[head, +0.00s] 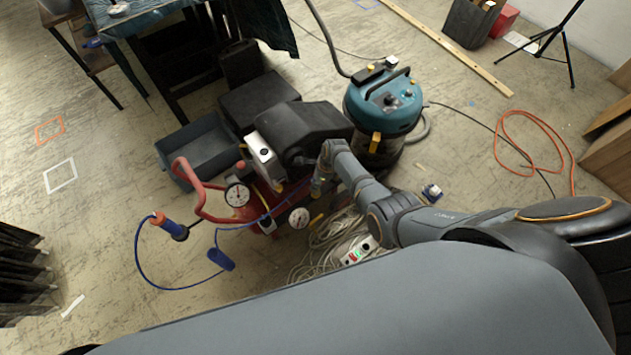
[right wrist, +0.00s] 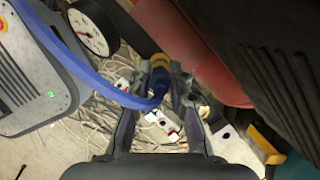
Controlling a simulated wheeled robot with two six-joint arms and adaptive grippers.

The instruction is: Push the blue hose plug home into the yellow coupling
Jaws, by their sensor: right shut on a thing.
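The blue hose plug (right wrist: 160,84) is between the fingers of my right gripper (right wrist: 160,76), which is shut on it. The blue hose (right wrist: 72,62) bends away from the plug to the upper left. The yellow coupling (right wrist: 158,62) is directly beyond the plug, in line with it. The two look touching or nearly so; I cannot tell how deep the plug sits. In the head view my right gripper (head: 317,187) points down beside the red compressor (head: 222,212), and the plug and coupling are too small to make out. My left gripper is not in view.
A pressure gauge (right wrist: 92,28) and a dark body (right wrist: 262,60) crowd the gripper. Loose pale cable (head: 325,240) lies on the floor below. A teal vacuum (head: 385,105) stands behind, and an orange-and-blue hose tool (head: 166,224) hangs at the left. Floor at the left is mostly free.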

